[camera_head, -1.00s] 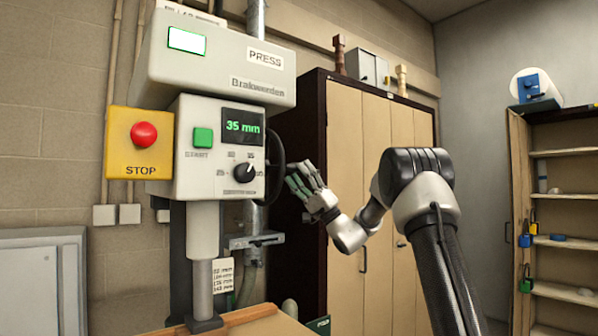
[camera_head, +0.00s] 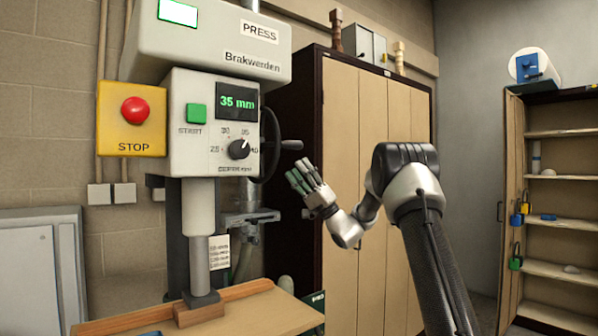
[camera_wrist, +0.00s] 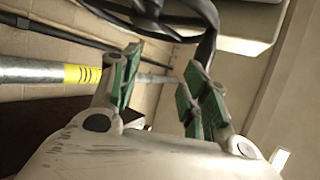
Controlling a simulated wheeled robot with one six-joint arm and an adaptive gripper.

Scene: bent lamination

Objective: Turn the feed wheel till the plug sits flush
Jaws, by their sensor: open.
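The black feed wheel (camera_head: 270,150) is on the right side of the press head, seen nearly edge-on, with a handle (camera_head: 291,145) sticking out to the right. In the wrist view a dark curved rim, apparently the wheel (camera_wrist: 207,22), crosses the top beyond the fingers. My gripper (camera_head: 305,178) is open and empty, just right of and below the handle, apart from it. It also shows in the wrist view (camera_wrist: 160,82) with green pads spread. The press ram (camera_head: 198,220) ends in a dark foot (camera_head: 198,300) on a wooden piece (camera_head: 225,300). I cannot make out a plug.
The press display (camera_head: 237,101) reads 35 mm. A red STOP button (camera_head: 135,110) is at left and a green start button (camera_head: 196,113) beside the display. A tall cabinet (camera_head: 365,180) stands behind my arm. A metal bracket (camera_head: 250,216) sits below the wheel.

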